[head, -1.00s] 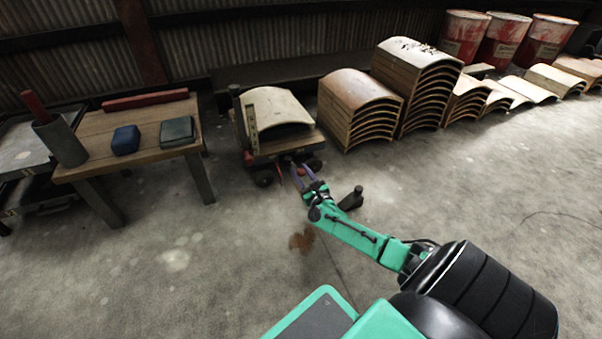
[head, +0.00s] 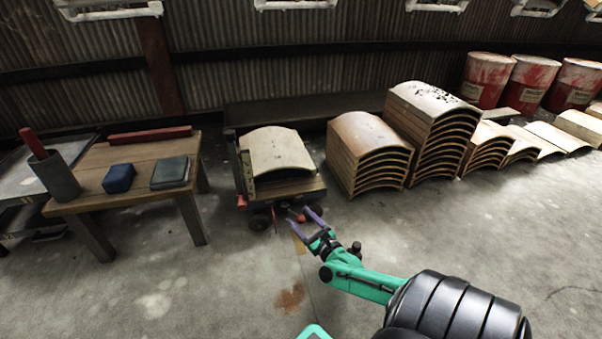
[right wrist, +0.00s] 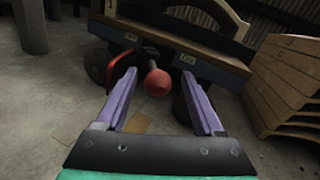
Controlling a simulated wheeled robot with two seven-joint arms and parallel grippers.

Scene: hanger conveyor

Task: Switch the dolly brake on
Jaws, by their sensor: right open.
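The dolly (head: 312,185) is a low wooden-topped cart on dark wheels with a curved pale panel on it. In the right wrist view its front edge (right wrist: 180,48) spans the top. A red ball knob (right wrist: 157,82) on a short rod sticks out below the deck; it looks like the brake lever. A red curved bar (right wrist: 122,66) is left of it. My right gripper (head: 304,217) is open, its purple fingers pointing at the dolly front. In the wrist view the knob shows between the fingertips (right wrist: 158,75), with no visible contact. My left gripper is out of view.
Stacks of curved wooden panels (head: 368,155) stand right of the dolly. A wooden table (head: 130,157) with blue and green blocks is at the left. Red drums (head: 487,82) stand at the back right. The concrete floor in front is clear.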

